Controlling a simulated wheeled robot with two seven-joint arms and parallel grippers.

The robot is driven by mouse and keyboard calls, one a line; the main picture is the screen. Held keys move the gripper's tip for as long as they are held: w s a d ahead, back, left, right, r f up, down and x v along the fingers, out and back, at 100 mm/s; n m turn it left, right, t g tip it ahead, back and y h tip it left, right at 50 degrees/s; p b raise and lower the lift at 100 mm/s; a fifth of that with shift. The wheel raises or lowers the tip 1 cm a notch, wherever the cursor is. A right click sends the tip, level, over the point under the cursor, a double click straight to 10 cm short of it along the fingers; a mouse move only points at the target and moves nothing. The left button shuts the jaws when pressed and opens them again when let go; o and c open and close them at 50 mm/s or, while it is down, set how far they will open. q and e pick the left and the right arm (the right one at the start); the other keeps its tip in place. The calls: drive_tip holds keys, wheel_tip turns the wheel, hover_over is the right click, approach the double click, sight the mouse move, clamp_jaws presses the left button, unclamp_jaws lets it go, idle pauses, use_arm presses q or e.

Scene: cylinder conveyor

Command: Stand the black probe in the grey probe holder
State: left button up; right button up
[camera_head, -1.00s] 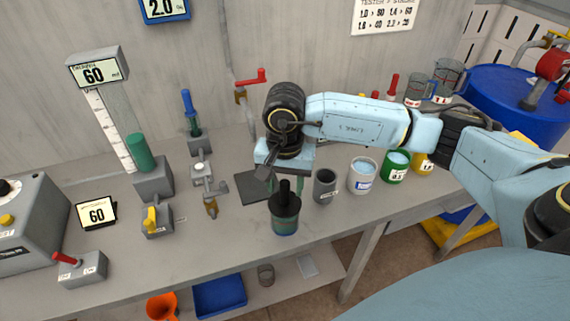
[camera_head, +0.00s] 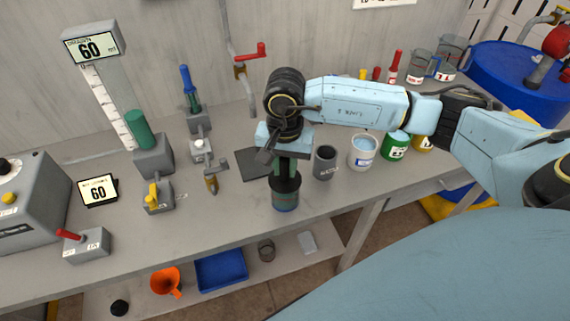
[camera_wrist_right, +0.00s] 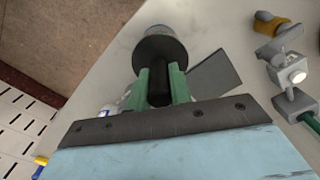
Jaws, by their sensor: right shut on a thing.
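A black probe (camera_head: 285,184) with a narrow stem and a wider dark body is upright at the front of the bench, its lower end a teal-banded part. I cannot tell whether that is its own base or a jar around it. My right gripper (camera_head: 289,170) is above it, shut on its stem. The right wrist view shows the green fingers (camera_wrist_right: 160,87) on either side of the black stem, with the wide black part of the probe (camera_wrist_right: 158,50) beyond. A grey cup with a label (camera_head: 325,165), likely the probe holder, stands close to its right. My left gripper is not in view.
A dark flat pad (camera_head: 256,163) lies behind the probe. A white bucket (camera_head: 362,158) and a green can (camera_head: 396,147) stand right of the cup. A brass-tipped tool (camera_head: 212,180) is to the left. The bench front edge is close to the probe.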

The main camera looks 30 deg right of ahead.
clamp_jaws()
drive_tip(key=shift+r, duration=0.2)
drive_tip(key=shift+r+p, duration=2.4)
drive_tip(key=shift+r, duration=2.35)
drive_tip(key=shift+f, duration=0.1)
